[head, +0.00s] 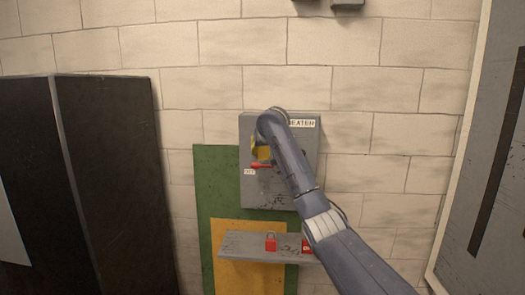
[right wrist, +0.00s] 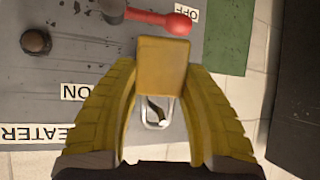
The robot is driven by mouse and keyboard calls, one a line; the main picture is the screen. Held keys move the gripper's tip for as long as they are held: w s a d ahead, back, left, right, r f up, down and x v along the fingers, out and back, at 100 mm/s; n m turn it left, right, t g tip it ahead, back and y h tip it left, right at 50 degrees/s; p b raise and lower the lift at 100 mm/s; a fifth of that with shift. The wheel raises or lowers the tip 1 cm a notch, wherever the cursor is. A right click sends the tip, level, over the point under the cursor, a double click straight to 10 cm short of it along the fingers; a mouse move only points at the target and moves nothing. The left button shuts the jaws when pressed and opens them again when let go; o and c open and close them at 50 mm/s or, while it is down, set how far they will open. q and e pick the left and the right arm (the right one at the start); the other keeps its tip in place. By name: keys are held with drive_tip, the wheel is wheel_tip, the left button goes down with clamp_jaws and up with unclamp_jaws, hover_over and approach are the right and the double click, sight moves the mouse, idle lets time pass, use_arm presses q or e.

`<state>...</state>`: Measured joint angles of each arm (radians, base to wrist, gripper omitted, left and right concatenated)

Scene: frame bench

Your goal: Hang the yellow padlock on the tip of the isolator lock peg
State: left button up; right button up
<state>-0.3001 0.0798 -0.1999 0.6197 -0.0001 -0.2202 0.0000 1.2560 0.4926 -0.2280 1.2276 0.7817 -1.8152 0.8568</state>
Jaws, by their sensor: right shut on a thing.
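The yellow padlock (head: 263,153) is in front of the grey isolator box (head: 284,190) on the wall. In the right wrist view its body (right wrist: 163,65) is between the two yellow fingers of my right gripper (right wrist: 165,72), which is shut on it. Its metal shackle (right wrist: 146,116) points toward the bottom of that view. A small dark piece with a pale end (right wrist: 157,108), perhaps the lock peg, shows within the shackle's outline; I cannot tell whether it passes through. The red isolator handle (right wrist: 160,20) points at the OFF label (right wrist: 186,13). My left gripper is not in view.
A grey shelf (head: 240,246) below the box holds a red padlock (head: 270,243) and another red item (head: 306,247) partly behind my arm. A dark round knob (right wrist: 36,40) sticks out of the box. A black cabinet (head: 105,170) stands at left.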

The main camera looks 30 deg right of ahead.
drive_tip(key=shift+w+d, duration=0.4)
drive_tip(key=shift+w, duration=0.1)
drive_tip(key=shift+w+d+f, duration=0.3)
drive_tip(key=shift+w+f, duration=0.05)
drive_tip(key=shift+w, duration=0.1)
drive_tip(key=shift+f, duration=0.1)
idle(0.4)
drive_tip(key=o, duration=1.3)
